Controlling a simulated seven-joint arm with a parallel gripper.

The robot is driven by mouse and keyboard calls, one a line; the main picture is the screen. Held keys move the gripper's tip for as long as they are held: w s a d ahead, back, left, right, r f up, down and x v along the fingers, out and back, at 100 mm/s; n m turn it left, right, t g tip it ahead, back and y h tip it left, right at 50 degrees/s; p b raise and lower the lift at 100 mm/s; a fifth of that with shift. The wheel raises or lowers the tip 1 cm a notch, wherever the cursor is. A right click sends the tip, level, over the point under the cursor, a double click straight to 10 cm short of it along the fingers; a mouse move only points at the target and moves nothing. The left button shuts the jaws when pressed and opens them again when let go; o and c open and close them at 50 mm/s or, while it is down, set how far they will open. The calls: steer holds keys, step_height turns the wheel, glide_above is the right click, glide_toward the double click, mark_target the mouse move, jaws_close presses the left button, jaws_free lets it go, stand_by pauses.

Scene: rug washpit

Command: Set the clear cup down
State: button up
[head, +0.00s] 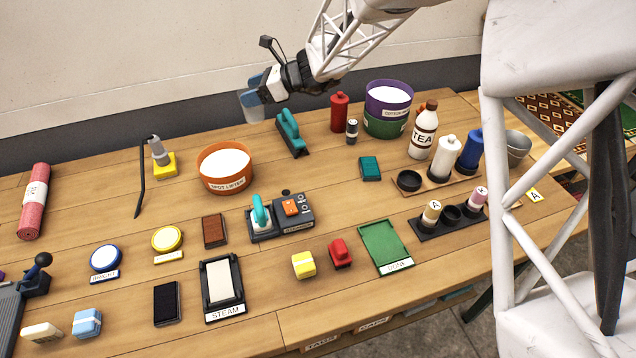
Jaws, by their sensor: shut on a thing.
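My gripper (262,92) is at the upper middle of the head view, raised above the back edge of the wooden table. It is shut on the clear cup (251,107), a see-through bluish cup that hangs at the fingers, apart from the table. The fingers hide part of the cup. In this view the cup appears against the dark band of the wall, above the orange tub and left of the teal brush.
Below are an orange spot lifter tub (225,168), a teal brush (291,134) and a red bottle (339,112). A purple-and-green tub (387,108) and several bottles stand right. Bare table (320,185) shows between the teal brush and the teal block (370,168).

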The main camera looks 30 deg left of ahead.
steer(key=s+d, duration=0.4)
steer(key=d, duration=0.6)
steer(key=s+d+f, duration=0.1)
steer(key=s+d, duration=0.3)
steer(key=d, duration=0.6)
steer(key=s+d, duration=0.4)
steer(key=d, duration=0.6)
step_height(320, 180, down, 10)
steer(key=shift+a, duration=0.2)
steer(key=shift+a+r, duration=0.1)
steer(key=w+a+f, duration=0.1)
steer(key=w+a, duration=0.9)
steer(key=w, duration=0.2)
steer(key=shift+a+f, duration=0.15)
steer(key=shift+f, duration=0.1)
steer(key=shift+f, duration=1.75)
